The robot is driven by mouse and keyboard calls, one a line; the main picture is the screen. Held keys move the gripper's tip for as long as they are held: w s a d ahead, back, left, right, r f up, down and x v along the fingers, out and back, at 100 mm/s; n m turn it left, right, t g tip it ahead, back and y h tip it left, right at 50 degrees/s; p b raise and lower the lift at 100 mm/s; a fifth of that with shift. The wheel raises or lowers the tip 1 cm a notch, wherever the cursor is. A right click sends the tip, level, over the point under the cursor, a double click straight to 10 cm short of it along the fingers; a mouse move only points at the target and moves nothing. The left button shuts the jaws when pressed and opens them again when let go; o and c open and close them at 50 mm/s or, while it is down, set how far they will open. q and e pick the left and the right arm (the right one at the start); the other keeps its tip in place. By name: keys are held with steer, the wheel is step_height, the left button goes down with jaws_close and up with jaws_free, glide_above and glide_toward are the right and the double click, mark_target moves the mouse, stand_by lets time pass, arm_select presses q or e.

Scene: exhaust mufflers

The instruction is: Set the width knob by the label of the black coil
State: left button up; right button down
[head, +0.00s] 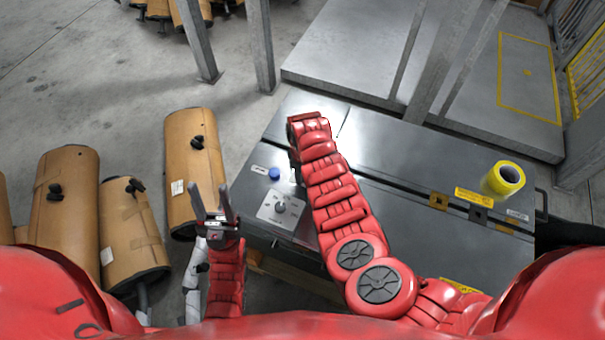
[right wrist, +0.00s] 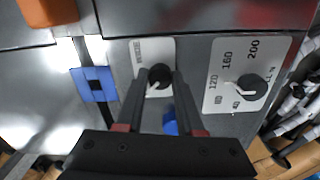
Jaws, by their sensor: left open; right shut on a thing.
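In the right wrist view my right gripper (right wrist: 162,73) is shut around a small black knob (right wrist: 160,80) on a white plate. The knob's white pointer is turned to the lower left; the plate's lettering is too blurred to read. Beside it a second black knob (right wrist: 251,88) sits on a plate marked 40 to 200, its pointer to the left. In the head view a dial plate (head: 280,209) lies on the grey machine (head: 415,205); my right forearm hides the right gripper. My left gripper (head: 213,200) is open and empty, left of the machine. I cannot identify a black coil.
A blue button (head: 274,174) is near the dial plate. A yellow roll (head: 503,180) stands on the machine's right side. Metal posts (head: 260,45) rise behind. The floor at upper left is mostly clear.

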steer(key=m+p, duration=0.1)
steer(key=m, duration=0.3)
steer(key=shift+m, duration=0.3)
steer(key=m, duration=0.4)
steer(key=shift+p, duration=0.3)
steer(key=m, duration=0.4)
steer(key=shift+m, duration=0.4)
steer(key=shift+d+m+p, duration=0.15)
steer(key=shift+m+p, duration=0.3)
steer(key=shift+m, duration=1.55)
steer(key=c, duration=0.5)
jaws_free()
steer(key=shift+r, duration=0.1)
